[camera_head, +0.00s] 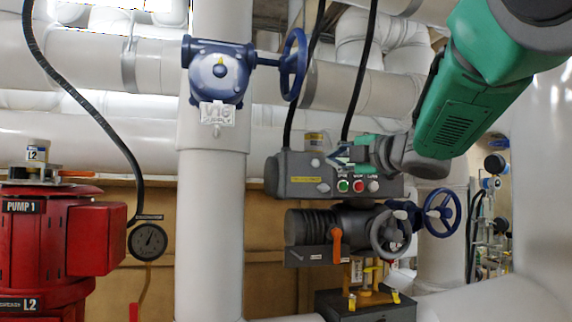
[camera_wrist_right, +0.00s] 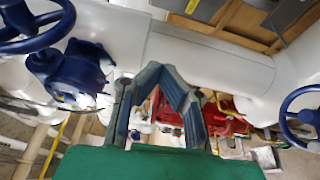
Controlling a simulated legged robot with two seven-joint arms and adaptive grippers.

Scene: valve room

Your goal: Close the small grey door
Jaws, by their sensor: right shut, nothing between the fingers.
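A grey control box (camera_head: 285,176) with green and red buttons is at the middle of the head view. A small dark grey flap (camera_head: 306,257) with a pale label sits below it, under the ribbed grey cylinder (camera_head: 308,226). It may be the small grey door; I cannot tell its hinge or how far it stands open. My right gripper (camera_head: 344,157) is shut and empty, in front of the box's upper face, above the buttons. Whether it touches the box is unclear. In the wrist view its fingers (camera_wrist_right: 162,72) meet, with nothing between them. My left gripper is out of view.
An orange lever (camera_head: 336,245) stands beside the flap. A grey handwheel (camera_head: 390,232) and a blue handwheel (camera_head: 442,212) are to the right. Black hoses run above the box. A white vertical pipe (camera_head: 210,240) and red pump (camera_head: 85,240) are at left.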

